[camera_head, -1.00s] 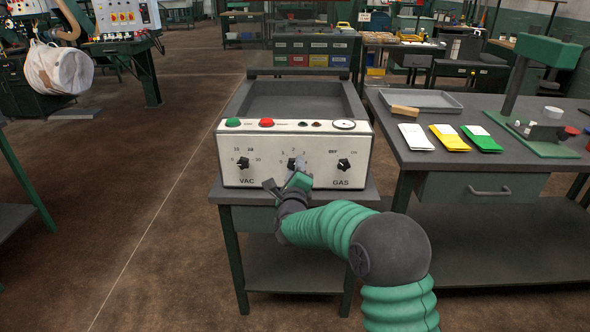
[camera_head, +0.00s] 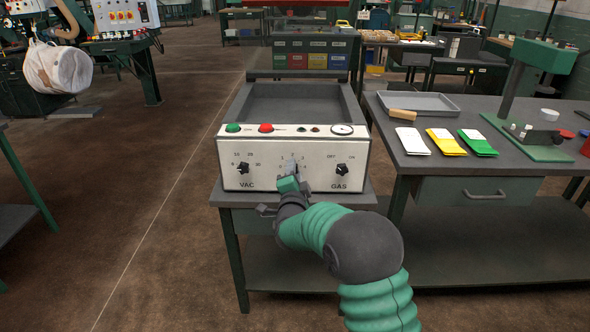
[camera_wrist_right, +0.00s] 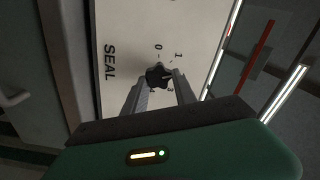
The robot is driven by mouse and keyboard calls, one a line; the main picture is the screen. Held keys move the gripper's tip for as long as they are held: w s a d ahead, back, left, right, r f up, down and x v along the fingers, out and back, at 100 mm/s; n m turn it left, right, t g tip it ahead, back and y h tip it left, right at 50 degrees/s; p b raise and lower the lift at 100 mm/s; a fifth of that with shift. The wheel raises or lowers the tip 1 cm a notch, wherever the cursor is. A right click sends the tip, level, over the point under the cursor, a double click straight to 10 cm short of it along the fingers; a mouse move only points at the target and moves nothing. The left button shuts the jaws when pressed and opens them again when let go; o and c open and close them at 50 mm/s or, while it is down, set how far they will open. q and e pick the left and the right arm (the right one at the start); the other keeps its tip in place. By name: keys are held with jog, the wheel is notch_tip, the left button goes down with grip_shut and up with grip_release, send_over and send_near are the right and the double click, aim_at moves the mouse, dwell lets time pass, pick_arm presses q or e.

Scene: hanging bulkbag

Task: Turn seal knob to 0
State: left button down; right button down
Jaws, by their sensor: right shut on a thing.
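The white control panel (camera_head: 312,182) on the front of the machine carries the black VAC knob (camera_head: 243,168), the black GAS knob (camera_head: 341,170) and the seal knob between them. My right gripper (camera_head: 292,172) is at the middle dial and mostly hides its knob in the head view. In the right wrist view, the black seal knob (camera_wrist_right: 156,75) lies between the tips of my right gripper (camera_wrist_right: 159,82), which is shut on it. The numbers 0, 1 and 3 show around it beside the word SEAL. I cannot tell where its pointer stands. My left gripper is out of view.
A green button (camera_head: 233,128) and a red button (camera_head: 265,128) sit along the panel's top edge. The workbench (camera_head: 430,180) to the right holds a grey tray (camera_head: 440,101) and white, yellow and green packets. The floor to the left is open.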

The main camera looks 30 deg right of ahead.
jog(key=shift+w+a+f+n+p, duration=0.15)
jog(key=shift+n+p, duration=1.2)
jog(key=shift+n, duration=1.2)
jog(key=shift+s+a+f+n+p, duration=0.1)
jog(key=shift+a+n+p, duration=0.1)
jog(key=shift+n+p, duration=1.8)
jog(key=shift+w+a+f+n+p, duration=0.15)
jog(key=shift+n+p, duration=0.55)
jog(key=shift+n, duration=2.45)
jog(key=shift+s, duration=0.1)
jog(key=shift+r, duration=0.1)
jog(key=c, duration=1.3)
grip_release()
jog(key=o, duration=0.3)
jog(key=shift+d, duration=0.1)
jog(key=shift+r, duration=0.25)
